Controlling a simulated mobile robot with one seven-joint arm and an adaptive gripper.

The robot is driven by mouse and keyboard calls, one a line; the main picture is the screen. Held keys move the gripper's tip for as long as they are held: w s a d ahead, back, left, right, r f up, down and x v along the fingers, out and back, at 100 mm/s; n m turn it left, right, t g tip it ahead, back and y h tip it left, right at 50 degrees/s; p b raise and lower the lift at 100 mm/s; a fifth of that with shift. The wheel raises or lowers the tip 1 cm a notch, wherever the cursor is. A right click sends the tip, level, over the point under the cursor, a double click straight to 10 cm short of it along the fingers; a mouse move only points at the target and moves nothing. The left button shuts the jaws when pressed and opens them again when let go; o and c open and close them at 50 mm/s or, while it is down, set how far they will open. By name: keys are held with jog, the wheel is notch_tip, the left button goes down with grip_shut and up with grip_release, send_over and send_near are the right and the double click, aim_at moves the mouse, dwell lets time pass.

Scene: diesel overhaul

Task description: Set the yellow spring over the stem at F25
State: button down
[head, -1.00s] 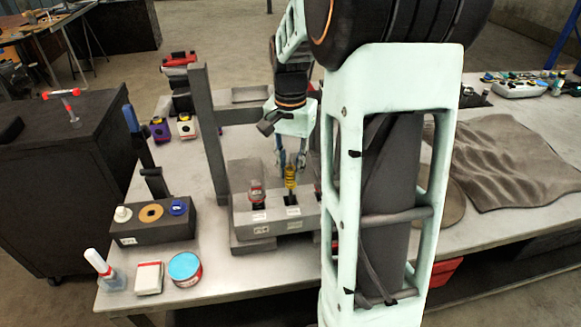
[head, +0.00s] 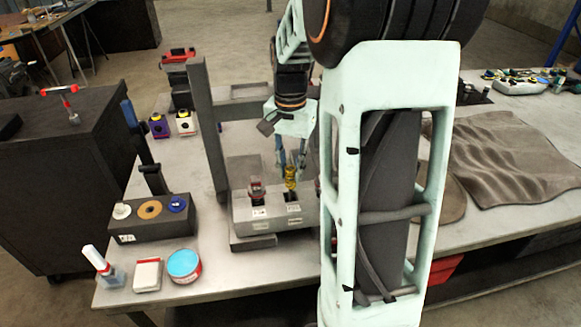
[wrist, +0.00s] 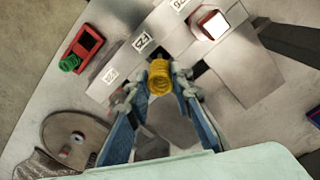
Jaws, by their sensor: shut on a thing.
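The yellow spring (head: 290,178) is held upright between the fingers of my gripper (head: 291,160), above the right-hand position of the grey block (head: 242,216). In the wrist view the yellow spring (wrist: 160,78) sits between the two blue fingertips (wrist: 158,84), seen almost end-on. A label that looks like F25 (wrist: 142,41) is on the block close by.
A dark holder (head: 152,220) with white, orange and blue parts is at left. In the wrist view a red tray (wrist: 84,42) lies beside the block.

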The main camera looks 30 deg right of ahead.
aim_at(290, 185)
jog(key=shift+f+b, duration=0.3)
jog(key=shift+f, duration=0.2)
jog(key=shift+f, duration=0.2)
jog(key=shift+f+b, duration=0.4)
jog(key=shift+f, duration=0.15)
dwell(0.4)
jog(key=shift+f+b, duration=0.35)
jog(key=shift+f, duration=0.1)
jog(key=shift+f, duration=0.15)
jog(key=shift+f+b, duration=0.4)
jog(key=shift+f, duration=0.05)
jog(key=shift+f, duration=0.25)
dwell(0.5)
jog(key=shift+f+b, duration=0.35)
jog(key=shift+b, duration=0.05)
